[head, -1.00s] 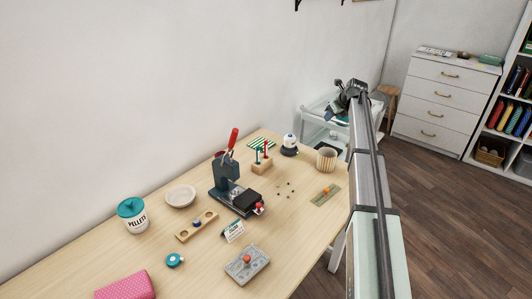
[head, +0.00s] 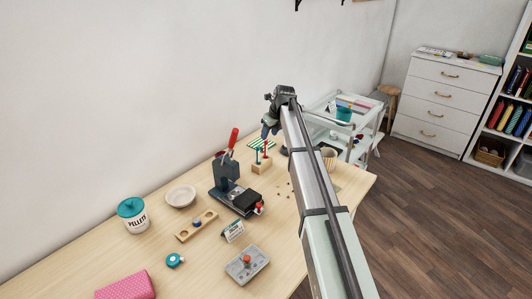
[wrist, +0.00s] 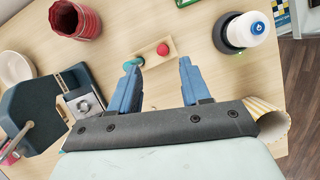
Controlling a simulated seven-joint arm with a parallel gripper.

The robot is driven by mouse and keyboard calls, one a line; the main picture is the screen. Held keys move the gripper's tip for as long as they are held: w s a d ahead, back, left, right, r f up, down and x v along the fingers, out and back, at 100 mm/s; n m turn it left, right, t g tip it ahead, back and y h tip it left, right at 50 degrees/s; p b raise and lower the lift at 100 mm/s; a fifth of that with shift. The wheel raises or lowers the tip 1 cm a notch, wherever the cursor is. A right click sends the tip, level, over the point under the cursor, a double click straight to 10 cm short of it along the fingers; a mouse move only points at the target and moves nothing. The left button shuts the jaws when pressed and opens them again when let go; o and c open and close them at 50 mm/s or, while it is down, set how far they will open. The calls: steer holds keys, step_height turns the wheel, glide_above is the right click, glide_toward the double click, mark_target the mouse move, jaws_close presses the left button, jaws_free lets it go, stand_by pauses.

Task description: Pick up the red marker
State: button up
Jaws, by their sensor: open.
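The red marker (head: 266,149) stands upright in a small wooden block (head: 261,167), beside a teal marker (head: 257,155). In the wrist view the red marker (wrist: 162,48) shows from above as a round red end on the block, beyond my fingertips and roughly between their lines. The teal marker (wrist: 133,62) lies near the left fingertip in that view. My gripper (wrist: 157,68) is open, with two blue fingers spread and nothing between them. In the head view my gripper (head: 270,131) is above the far part of the table, and its fingers are partly hidden.
A dark press (wrist: 45,110) stands left of my fingers. A striped cup (wrist: 262,125) is close to the right. The cart (head: 345,125) is beyond the table.

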mark_target(266, 142)
steer(key=x, duration=0.5)
steer(key=shift+w+f, duration=0.15)
steer(key=shift+f, duration=0.2)
steer(key=shift+x, duration=2.55)
steer(key=shift+d, duration=0.2)
jaws_close()
